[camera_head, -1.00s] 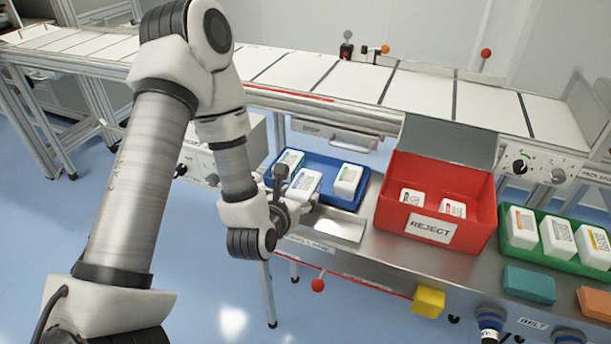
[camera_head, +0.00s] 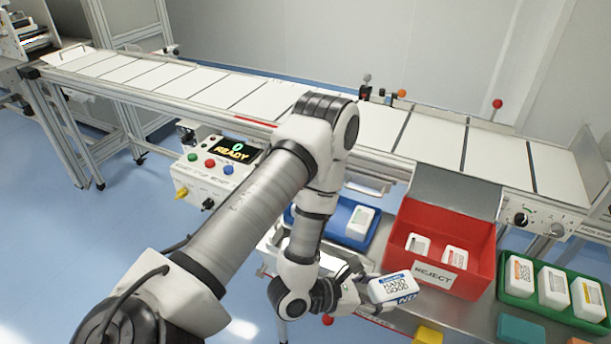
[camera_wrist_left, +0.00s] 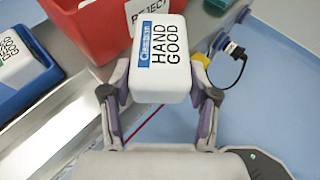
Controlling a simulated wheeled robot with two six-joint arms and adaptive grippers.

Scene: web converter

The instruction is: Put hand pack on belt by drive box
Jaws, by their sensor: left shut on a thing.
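The hand pack (camera_head: 393,287), a white pack with a blue strip and the words HAND GOOD, is held in my left gripper (camera_head: 365,292), in front of the red reject bin. In the left wrist view the hand pack (camera_wrist_left: 160,58) sits between the two fingers of the left gripper (camera_wrist_left: 160,95), which are shut on it. The belt (camera_head: 250,95) is a long white conveyor with dark cross lines running across the back. A control box (camera_head: 215,165) with a READY display stands below it; I cannot tell if it is the drive box. My right gripper is not in view.
The red reject bin (camera_head: 480,268) holds white packs. A blue tray (camera_head: 335,226) left of it holds a pack, partly hidden by my arm. A green tray (camera_head: 518,288) with white packs is at right. Red and orange knobs stand behind the belt.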

